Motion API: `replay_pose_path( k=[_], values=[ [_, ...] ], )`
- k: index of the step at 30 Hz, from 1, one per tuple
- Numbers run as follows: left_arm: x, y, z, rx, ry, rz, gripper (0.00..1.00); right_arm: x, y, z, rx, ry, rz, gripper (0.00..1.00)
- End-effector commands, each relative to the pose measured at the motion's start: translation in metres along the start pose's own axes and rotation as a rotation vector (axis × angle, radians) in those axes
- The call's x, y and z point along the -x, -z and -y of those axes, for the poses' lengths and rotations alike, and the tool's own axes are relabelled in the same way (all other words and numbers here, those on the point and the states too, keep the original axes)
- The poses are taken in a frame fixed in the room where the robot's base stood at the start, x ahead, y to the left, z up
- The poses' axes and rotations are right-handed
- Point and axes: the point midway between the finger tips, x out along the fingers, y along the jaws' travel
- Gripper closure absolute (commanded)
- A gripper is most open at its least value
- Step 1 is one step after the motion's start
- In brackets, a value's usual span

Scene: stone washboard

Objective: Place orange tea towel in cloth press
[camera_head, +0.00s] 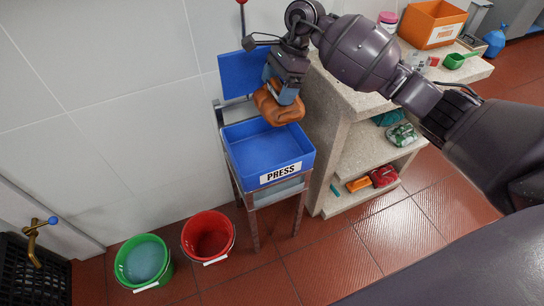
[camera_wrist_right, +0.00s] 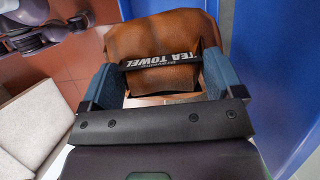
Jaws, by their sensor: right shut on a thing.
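The orange tea towel (camera_head: 278,105) is a folded brown-orange bundle with a black band lettered "TEA TOWEL". It also shows in the right wrist view (camera_wrist_right: 165,38). My right gripper (camera_head: 283,93) is shut on it, with a blue finger on each side of the towel. The cloth press (camera_head: 272,171) is a blue tray labelled "PRESS" on a metal stand, with a blue panel (camera_head: 246,72) upright behind it. The towel is over the back part of the tray, apparently above its floor. The tray's visible floor is empty. My left gripper is not in view.
A stone shelf unit (camera_head: 335,185) stands close on the right, with cloth bundles on its shelves and an orange box (camera_head: 432,24) on top. A green bucket (camera_head: 143,262) and a red bucket (camera_head: 208,236) stand on the floor at the left.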

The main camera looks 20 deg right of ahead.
Motion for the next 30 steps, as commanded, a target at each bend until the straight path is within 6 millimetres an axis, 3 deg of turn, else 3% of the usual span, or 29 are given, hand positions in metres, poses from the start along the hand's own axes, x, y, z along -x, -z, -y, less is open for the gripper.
replay_pose_path(
  k=[5, 21, 30],
  values=[
    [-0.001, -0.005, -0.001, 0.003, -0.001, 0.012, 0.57, -0.019, 0.010, 0.000, -0.030, 0.008, 0.006, 0.37],
    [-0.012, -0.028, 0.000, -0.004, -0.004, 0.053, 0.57, -0.128, 0.052, 0.000, -0.027, 0.004, 0.007, 0.37],
    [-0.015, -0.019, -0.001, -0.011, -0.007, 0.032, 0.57, -0.148, 0.061, 0.002, -0.023, 0.011, 0.004, 0.37]
  ],
)
